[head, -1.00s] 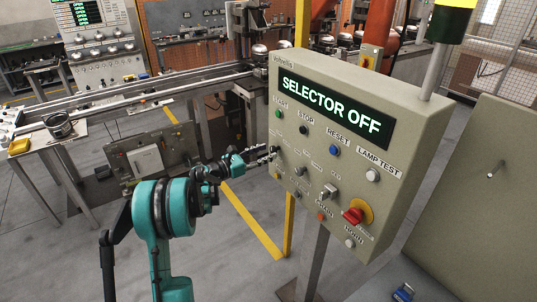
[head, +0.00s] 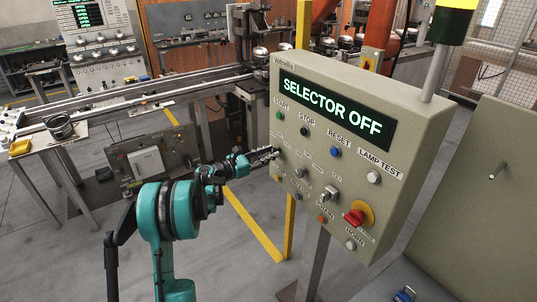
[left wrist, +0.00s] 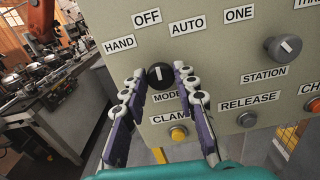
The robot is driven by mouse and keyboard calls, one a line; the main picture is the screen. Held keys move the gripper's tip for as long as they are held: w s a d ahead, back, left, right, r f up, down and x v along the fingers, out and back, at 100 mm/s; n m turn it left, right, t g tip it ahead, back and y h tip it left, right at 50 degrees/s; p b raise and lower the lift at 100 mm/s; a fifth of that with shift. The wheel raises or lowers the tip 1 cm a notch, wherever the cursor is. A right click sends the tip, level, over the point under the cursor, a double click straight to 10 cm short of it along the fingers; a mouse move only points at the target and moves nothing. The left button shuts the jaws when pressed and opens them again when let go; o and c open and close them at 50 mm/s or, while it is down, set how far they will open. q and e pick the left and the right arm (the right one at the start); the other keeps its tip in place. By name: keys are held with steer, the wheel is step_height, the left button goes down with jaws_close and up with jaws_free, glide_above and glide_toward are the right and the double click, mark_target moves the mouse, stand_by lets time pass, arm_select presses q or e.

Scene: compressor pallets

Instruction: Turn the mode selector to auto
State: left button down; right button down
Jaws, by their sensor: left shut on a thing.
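The mode selector (left wrist: 160,76) is a round black knob with a white pointer line, above the MODE label in the left wrist view. Its pointer stands nearly upright, towards the OFF label (left wrist: 147,18); the AUTO label (left wrist: 187,27) is to its right. My left gripper (left wrist: 160,72) has its fingertips on either side of the knob and is shut on it. In the head view my left gripper (head: 264,154) reaches the panel's left edge and hides the knob. The display (head: 334,113) reads SELECTOR OFF. My right gripper is not in view.
The beige control panel (head: 400,112) carries several buttons, including the yellow CLAMP button (left wrist: 178,133), and a grey STATION knob (left wrist: 283,48) to the right. A red switch (head: 354,216) sits low on the panel. A conveyor (head: 150,97) runs behind my left arm.

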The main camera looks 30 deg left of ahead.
arm_select(q)
steer(key=shift+d+m, duration=0.1)
steer(key=shift+m, duration=4)
steer(key=c, duration=1.2)
jaws_free()
steer(key=shift+s, duration=0.1)
steer(key=v, duration=1.2)
